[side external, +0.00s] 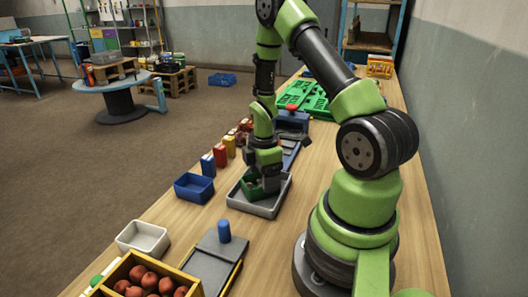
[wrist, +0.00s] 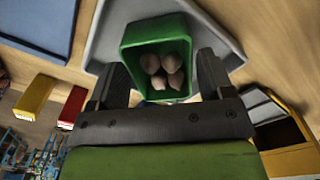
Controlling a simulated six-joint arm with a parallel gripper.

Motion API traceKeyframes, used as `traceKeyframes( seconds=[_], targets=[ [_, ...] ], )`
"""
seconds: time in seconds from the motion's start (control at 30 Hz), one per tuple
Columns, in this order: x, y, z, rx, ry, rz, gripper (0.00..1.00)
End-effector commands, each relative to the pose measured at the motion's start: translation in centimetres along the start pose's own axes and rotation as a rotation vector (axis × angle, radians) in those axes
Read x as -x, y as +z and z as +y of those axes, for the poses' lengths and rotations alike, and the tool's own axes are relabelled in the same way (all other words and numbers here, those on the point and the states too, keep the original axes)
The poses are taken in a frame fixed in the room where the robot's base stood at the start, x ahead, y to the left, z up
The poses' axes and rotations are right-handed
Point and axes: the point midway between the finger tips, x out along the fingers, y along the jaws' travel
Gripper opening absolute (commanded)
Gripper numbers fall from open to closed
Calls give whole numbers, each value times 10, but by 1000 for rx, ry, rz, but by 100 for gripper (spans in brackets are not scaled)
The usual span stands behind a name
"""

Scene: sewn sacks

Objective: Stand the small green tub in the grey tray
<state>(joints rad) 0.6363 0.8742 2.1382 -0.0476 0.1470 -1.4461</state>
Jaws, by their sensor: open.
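The small green tub (wrist: 156,40) holds several brownish, rounded pieces. In the wrist view it is within the outline of the grey tray (wrist: 105,42), between my two fingers. In the side view the tub (side external: 250,188) shows low inside the grey tray (side external: 262,210), partly hidden by my gripper (side external: 266,183). It looks upright; whether its base rests fully on the tray floor is hidden. My gripper (wrist: 162,70) is open, with one finger on each side of the tub, pointing down over the tray.
A blue bin (side external: 194,188) stands left of the tray. Blue, red and yellow containers (side external: 220,156) stand behind it. Nearer are a white tray (side external: 143,237), a yellow crate of round reddish things (side external: 150,282) and a blue cylinder (side external: 224,231) on a dark grey block. Bare bench lies right of the tray.

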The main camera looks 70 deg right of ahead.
Motion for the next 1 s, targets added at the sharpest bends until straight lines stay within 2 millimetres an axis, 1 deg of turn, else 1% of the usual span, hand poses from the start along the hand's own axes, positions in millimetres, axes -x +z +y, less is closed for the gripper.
traceKeyframes(
  seconds=[0.03, 0.2, 0.4, 0.5, 0.67, 0.77, 0.87, 0.9, 0.97, 1.0],
  targets=[
    [10, 0, 1, 1, 6, 1, 74],
    [45, 0, 1, 1, 7, 2, 74],
    [81, 0, 1, 1, 6, 2, 74],
    [92, 0, 0, 2, 3, 2, 74],
    [106, -3, -1, -14, 12, 5, 74],
    [127, -16, -6, -87, 51, 25, 74],
    [160, -36, -19, -225, 116, 78, 74],
    [174, -45, -28, -294, 140, 112, 74],
    [196, -58, -43, -403, 168, 174, 74],
    [209, -65, -55, -476, 180, 219, 74]
  ],
)
